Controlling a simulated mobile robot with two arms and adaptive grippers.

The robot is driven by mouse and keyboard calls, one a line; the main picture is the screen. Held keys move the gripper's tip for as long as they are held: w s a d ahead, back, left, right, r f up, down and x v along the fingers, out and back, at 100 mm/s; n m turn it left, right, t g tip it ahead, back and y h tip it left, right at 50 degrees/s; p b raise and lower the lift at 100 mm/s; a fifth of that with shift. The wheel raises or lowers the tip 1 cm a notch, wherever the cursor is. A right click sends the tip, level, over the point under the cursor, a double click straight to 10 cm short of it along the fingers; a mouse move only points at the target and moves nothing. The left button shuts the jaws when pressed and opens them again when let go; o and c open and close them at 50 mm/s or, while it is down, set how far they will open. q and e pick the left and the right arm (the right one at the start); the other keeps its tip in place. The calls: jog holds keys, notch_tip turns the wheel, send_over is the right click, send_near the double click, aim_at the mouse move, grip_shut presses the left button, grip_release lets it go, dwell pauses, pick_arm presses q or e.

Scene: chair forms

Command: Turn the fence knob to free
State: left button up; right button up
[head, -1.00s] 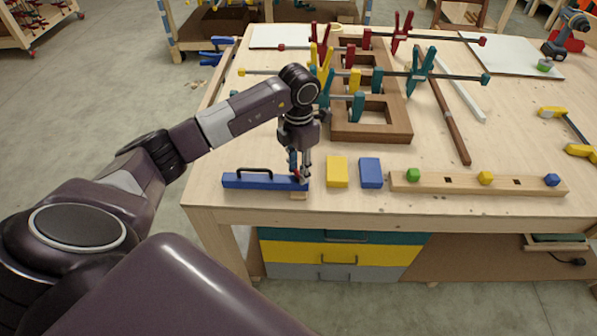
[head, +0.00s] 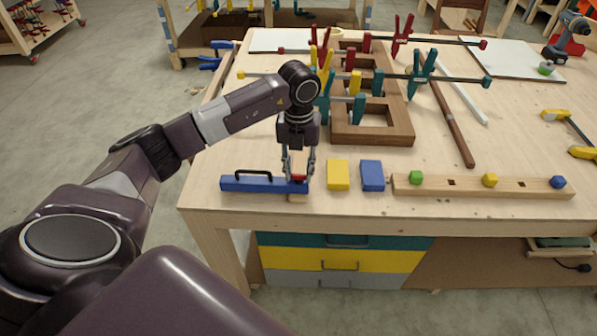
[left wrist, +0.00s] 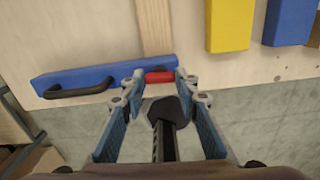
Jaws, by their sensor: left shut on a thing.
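The blue fence (head: 240,184) with a black handle lies along the near left edge of the bench. Its red knob (head: 298,178) is at its right end. My left gripper (head: 298,176) points down over this end and is shut on the knob. In the left wrist view, the red knob (left wrist: 160,76) sits between the two fingertips (left wrist: 160,80), its long side running roughly along the blue fence (left wrist: 75,78). The fingers hide the knob's ends. My right gripper is not in view.
A yellow block (head: 338,175) and a blue block (head: 372,175) lie just right of the gripper. A wooden strip (head: 470,186) with coloured pegs is farther right. A clamped wooden frame (head: 372,132) and clamps stand behind. The bench's front edge is close.

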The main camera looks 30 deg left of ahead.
aim_at(299, 175)
pick_arm(q)
jog(key=shift+n, duration=0.6)
jog(key=o, duration=1.1)
jog(key=shift+o, duration=0.2)
notch_tip(299, 175, up, 12)
